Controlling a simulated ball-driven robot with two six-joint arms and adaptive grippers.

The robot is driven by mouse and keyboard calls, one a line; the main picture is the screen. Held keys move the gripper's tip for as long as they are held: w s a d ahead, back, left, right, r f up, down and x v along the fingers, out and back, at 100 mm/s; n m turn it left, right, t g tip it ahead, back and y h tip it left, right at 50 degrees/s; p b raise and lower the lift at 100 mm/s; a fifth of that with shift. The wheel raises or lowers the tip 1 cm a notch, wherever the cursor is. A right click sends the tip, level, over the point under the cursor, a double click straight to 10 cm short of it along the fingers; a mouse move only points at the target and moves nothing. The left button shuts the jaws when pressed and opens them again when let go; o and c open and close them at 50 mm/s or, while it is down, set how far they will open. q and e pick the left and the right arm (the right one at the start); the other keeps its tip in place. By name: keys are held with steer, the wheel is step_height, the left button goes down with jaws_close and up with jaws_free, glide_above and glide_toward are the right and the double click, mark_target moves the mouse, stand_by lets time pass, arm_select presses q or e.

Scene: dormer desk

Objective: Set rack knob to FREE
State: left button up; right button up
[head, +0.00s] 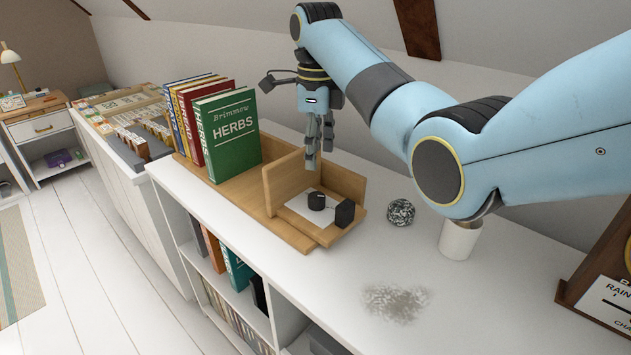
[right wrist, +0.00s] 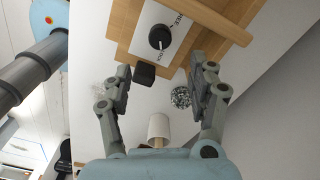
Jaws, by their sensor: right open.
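The wooden book rack (head: 232,190) stands on the white shelf top. Its black round knob (head: 316,201) sits on a white label plate at the rack's near end; the knob also shows in the right wrist view (right wrist: 160,37). The plate (right wrist: 177,24) reads FREE at its upper end and seemingly LOCK at its lower end. I cannot tell surely which word the knob points to. My right gripper (head: 313,148) hangs above the knob end, open and empty, apart from the knob. In the right wrist view its fingers (right wrist: 160,68) spread below the knob. My left gripper is not in view.
A small black block (head: 345,213) stands beside the knob. Upright boards (head: 287,182) flank the plate, and several books (head: 227,137) stand behind them. A speckled ball (head: 400,212) and a white cup (head: 459,239) stand to the right. The shelf front is clear apart from a grey smudge (head: 396,302).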

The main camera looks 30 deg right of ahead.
mark_target(316, 196)
step_height(316, 196, down, 9)
steer(key=shift+f+b, duration=0.15)
steer(key=shift+b, duration=0.45)
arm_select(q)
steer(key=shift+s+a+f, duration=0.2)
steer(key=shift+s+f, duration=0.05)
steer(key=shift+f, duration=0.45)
arm_select(e)
steer(key=shift+f, duration=0.75)
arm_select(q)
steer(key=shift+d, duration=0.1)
arm_select(e)
steer(key=shift+c, duration=0.4)
